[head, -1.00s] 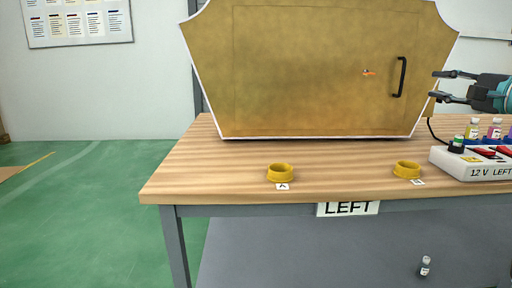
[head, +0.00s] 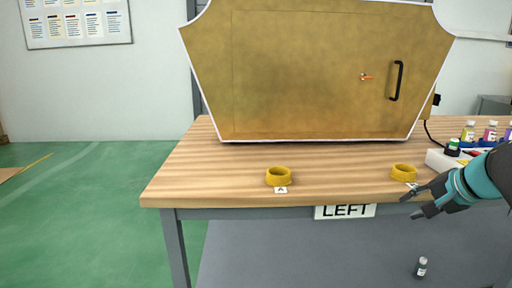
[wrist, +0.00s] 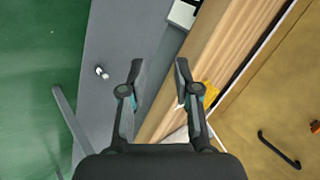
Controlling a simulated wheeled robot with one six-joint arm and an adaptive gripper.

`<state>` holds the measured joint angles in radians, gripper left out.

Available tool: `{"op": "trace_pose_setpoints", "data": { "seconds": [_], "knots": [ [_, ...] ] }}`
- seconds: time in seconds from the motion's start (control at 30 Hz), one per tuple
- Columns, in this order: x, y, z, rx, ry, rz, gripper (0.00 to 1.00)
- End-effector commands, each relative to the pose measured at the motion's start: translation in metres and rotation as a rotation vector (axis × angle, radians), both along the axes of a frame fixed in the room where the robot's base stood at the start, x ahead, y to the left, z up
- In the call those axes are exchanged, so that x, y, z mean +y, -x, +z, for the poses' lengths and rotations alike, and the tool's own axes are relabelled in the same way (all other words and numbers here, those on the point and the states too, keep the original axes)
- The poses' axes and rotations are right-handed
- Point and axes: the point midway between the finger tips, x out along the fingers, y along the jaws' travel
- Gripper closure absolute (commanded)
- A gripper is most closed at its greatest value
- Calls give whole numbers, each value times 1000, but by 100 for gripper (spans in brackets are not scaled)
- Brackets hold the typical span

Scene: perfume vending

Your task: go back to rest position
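My gripper (head: 418,203) is at the right of the head view, in front of the table's front edge and close to the right yellow ring holder (head: 403,173). In the wrist view my gripper (wrist: 158,85) has its two fingers apart with nothing between them. The wrist view looks down over the table edge. The gold cabinet (head: 310,75) stands on the table with its door shut and a black handle (head: 396,81) at the right.
A second yellow holder (head: 279,176) sits on the wooden table (head: 210,170). Several small bottles (head: 468,132) and a white box (head: 437,160) are at the right, partly behind my arm. Green floor is clear at left.

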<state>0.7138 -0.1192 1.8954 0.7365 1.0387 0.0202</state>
Motion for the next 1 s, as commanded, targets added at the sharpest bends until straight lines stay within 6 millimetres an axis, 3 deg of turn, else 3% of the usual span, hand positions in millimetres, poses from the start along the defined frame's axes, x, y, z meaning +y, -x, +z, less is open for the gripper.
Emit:
{"op": "trace_pose_setpoints", "data": {
  "seconds": [0.1,0.3,0.53,0.63,0.77,1.0],
  "knots": [
    [42,38,-24,113,148,113,69],
    [100,107,-55,243,425,346,69],
    [150,172,-67,255,686,613,69],
    [171,187,-61,212,733,692,69],
    [192,193,-44,138,763,750,69],
    [201,193,-38,107,772,789,69]
  ]
}}
